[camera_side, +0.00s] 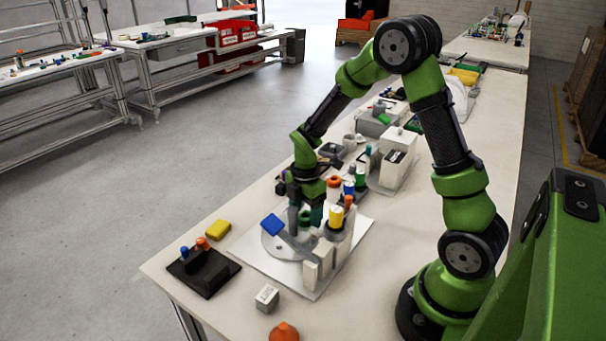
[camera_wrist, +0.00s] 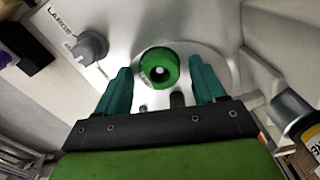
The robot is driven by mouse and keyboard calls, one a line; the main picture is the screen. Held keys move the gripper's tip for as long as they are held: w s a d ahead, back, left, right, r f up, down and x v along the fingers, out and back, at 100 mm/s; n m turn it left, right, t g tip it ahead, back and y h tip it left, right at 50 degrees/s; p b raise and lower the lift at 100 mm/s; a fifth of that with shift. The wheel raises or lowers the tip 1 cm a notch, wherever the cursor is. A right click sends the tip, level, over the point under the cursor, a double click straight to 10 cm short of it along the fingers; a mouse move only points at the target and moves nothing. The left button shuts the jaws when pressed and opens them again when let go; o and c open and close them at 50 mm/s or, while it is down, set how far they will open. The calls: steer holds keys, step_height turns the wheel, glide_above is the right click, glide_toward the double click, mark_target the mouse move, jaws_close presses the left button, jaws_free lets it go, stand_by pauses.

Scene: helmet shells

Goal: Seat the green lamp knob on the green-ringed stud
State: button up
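A round green piece (camera_wrist: 147,62) with a central hole and a pale spot inside shows between my fingers in the wrist view. It looks like the green lamp knob, standing on a round silvery plate (camera_wrist: 215,66); I cannot tell whether it sits on the green-ringed stud, which I cannot make out separately. My gripper (camera_wrist: 160,66) has its teal fingers spread, one on each side of the green piece, with a visible gap at each side. In the side view my gripper (camera_side: 305,226) points down over the white fixture board (camera_side: 257,262), and its fingers largely hide the spot beneath.
A blue-ended lever (camera_side: 273,225) and a yellow-topped cylinder (camera_side: 337,216) stand close to my gripper. A black tray (camera_side: 205,272) with blue and orange knobs, a yellow block (camera_side: 218,230) and a small grey box (camera_side: 267,298) lie nearby. A grey knob (camera_wrist: 90,47) stands beside the LARGE lettering.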

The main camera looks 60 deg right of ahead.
step_height(320, 180, up, 11)
steer(key=s+a+r+m+t+y, duration=0.2)
steer(key=s+a+r+m+t, duration=0.5)
steer(key=m, duration=1.2)
steer(key=s+a+r, duration=0.4)
steer(key=s, duration=0.2)
steer(key=shift+a+r, duration=0.25)
steer(key=shift+a, duration=0.1)
steer(key=shift+c, duration=0.5)
